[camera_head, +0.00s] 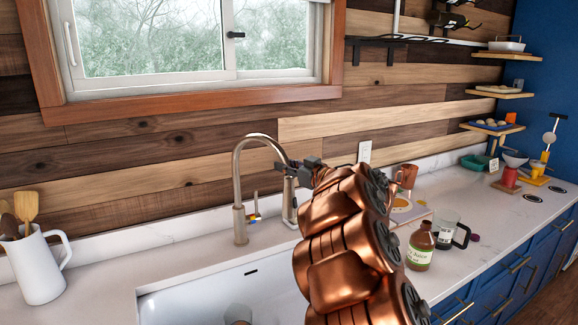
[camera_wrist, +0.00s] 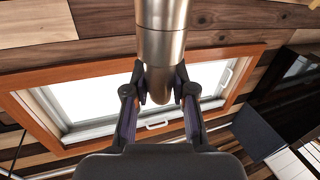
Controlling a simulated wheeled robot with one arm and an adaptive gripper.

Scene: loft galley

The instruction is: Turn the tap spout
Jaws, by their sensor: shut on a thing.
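The tap (camera_head: 240,224) is a brushed-metal gooseneck that stands behind the white sink, its spout (camera_head: 262,138) arching up and over to the right. My gripper (camera_head: 290,167) is at the hanging right end of the spout, reached from the right by my copper-coloured arm. In the wrist view the spout (camera_wrist: 162,42) comes down from the top between the two dark fingers. The fingers of my gripper (camera_wrist: 161,88) are shut on the spout, one on each side. My arm hides part of the sink.
The white sink (camera_head: 165,300) is below. A white jug with wooden utensils (camera_head: 36,268) stands at the left. A window (camera_head: 170,42) is behind.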

